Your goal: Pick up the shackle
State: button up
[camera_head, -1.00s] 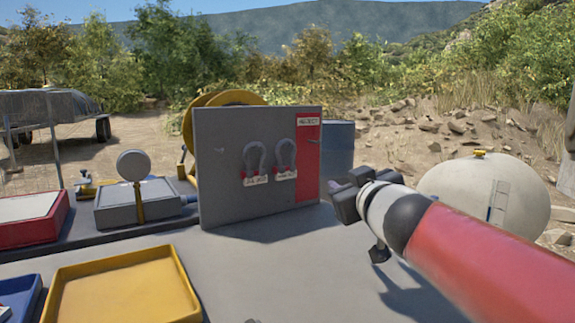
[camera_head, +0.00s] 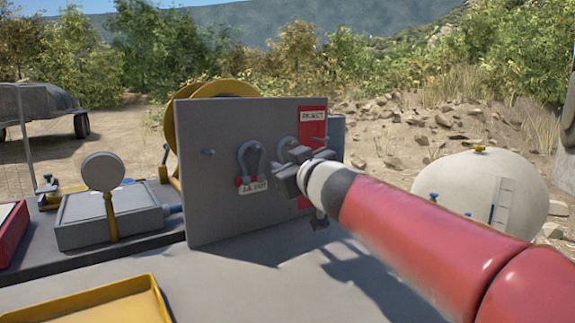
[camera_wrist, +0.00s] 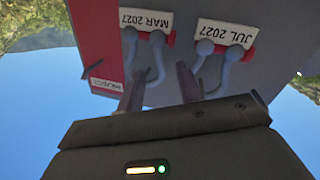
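Two grey bow shackles hang on an upright grey board. The left shackle (camera_head: 250,158), tagged JUL 2027, shows fully in the head view. The right shackle (camera_head: 285,147) is mostly hidden behind my gripper (camera_head: 293,172). The wrist view is upside down: the shackle tagged MAR 2027 (camera_wrist: 157,62) is at left and the JUL 2027 one (camera_wrist: 230,72) at right. My gripper (camera_wrist: 159,85) is open there, its fingers apart, with the MAR 2027 shackle's bow roughly between them. I cannot tell whether they touch it.
The board (camera_head: 215,215) has a red REJECT strip (camera_head: 313,130) on its right and an empty peg (camera_head: 208,152) on its left. A yellow tray (camera_head: 95,300), a grey gauge box (camera_head: 110,215) and a yellow reel (camera_head: 170,120) stand left. The table before the board is clear.

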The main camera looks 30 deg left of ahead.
jog(key=x, duration=0.3)
jog(key=shift+a, duration=0.2)
jog(key=shift+c, duration=0.3)
grip_shut()
jog(key=shift+r+p, duration=0.1)
jog(key=shift+p, duration=0.2)
jog(key=p, duration=0.3)
send_near(281, 158)
jog(key=r+v, duration=0.1)
jog(key=v, duration=0.8)
jog(key=shift+r, duration=0.2)
